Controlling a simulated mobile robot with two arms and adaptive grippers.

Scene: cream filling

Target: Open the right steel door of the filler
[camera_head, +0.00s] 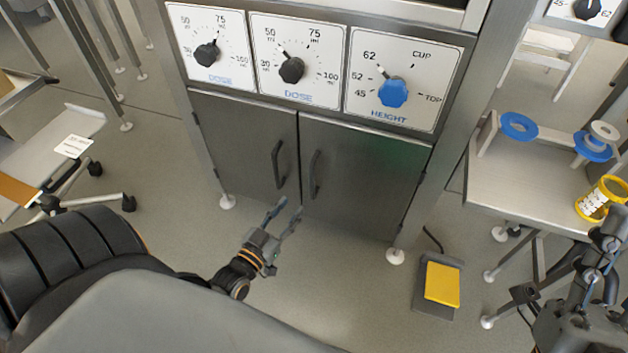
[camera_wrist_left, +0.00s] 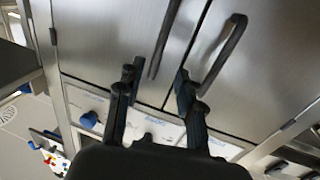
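The filler's right steel door (camera_head: 372,180) is closed, flush beside the closed left door (camera_head: 245,140). Its dark bar handle (camera_head: 315,175) stands upright near the seam, next to the left door's handle (camera_head: 279,163). My left gripper (camera_head: 287,208) is open and empty, below and in front of the handles. The left wrist view is upside down; there the right door's handle (camera_wrist_left: 164,40) lines up between the spread fingertips (camera_wrist_left: 157,78), and the left door's handle (camera_wrist_left: 225,50) is to the right. My right gripper (camera_head: 603,245) is partly visible at the right edge, its fingers unclear.
Dose and height knobs (camera_head: 393,92) sit on the panel above the doors. A yellow foot pedal (camera_head: 442,285) lies on the floor right of the filler. A steel side table (camera_head: 540,187) holds blue rings and a yellow part. Floor before the doors is clear.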

